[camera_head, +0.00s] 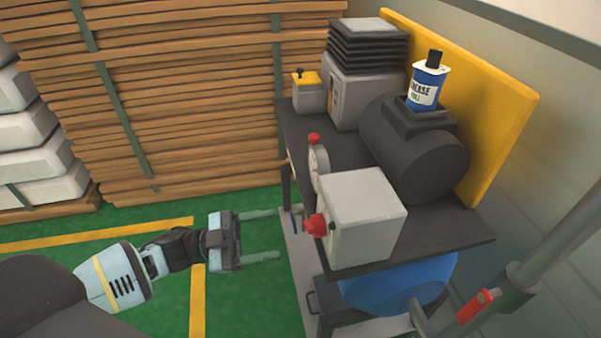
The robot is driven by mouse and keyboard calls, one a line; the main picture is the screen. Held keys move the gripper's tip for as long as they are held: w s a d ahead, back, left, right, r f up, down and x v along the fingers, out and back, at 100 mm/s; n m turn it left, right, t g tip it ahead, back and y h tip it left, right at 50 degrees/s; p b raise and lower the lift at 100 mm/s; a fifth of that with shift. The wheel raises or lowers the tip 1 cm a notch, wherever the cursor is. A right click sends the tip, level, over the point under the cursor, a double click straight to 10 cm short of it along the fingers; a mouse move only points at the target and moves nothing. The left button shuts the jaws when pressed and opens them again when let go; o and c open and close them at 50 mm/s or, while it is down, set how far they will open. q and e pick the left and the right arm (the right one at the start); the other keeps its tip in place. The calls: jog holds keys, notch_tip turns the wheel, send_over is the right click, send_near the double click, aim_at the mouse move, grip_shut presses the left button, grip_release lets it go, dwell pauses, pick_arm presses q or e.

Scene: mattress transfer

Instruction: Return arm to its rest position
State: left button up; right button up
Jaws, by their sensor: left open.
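My left gripper (262,235) is in the camera_head view, at the end of my left arm, which comes in from the lower left. Its two fingers are spread apart with nothing between them, and they point right. It is over the green floor, left of the dark workbench (462,236) with machines on it. The fingertips appear near the bench's left side; I cannot tell the exact gap. My right gripper is not in view.
The bench carries a grey box with a red knob (365,215), a dark cylindrical motor (415,150) and a blue grease can (426,84). A blue tank (398,282) sits below. Stacked wooden planks (190,90) stand behind. Green floor (262,300) is clear around the gripper.

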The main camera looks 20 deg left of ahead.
pick_arm(q)
jog(key=s+d+f+n+t+y+p, duration=0.2)
jog(key=s+f+n+t+y+p, duration=0.2)
jog(key=s+f+n+t+y, duration=0.45)
jog(key=s+f+n+g+y+p, duration=0.1)
jog(key=s+f+n+g+y, duration=0.3)
jog(key=s, duration=0.4)
jog(key=s+a+f+n+g+y+p, duration=0.1)
jog(key=s+f+n+g+y+p, duration=0.1)
jog(key=s, duration=0.7)
notch_tip(320, 180, down, 4)
jog(key=n+g+y, duration=0.1)
jog(key=g+y, duration=0.1)
jog(key=y, duration=0.1)
jog(key=shift+a+f+n, duration=0.15)
jog(key=shift+f+n, duration=0.05)
jog(key=shift+n, duration=0.15)
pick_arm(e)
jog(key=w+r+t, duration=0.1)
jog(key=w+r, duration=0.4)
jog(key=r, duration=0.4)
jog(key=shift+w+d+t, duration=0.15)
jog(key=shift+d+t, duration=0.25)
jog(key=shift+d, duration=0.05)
pick_arm(q)
jog(key=shift+s, duration=0.1)
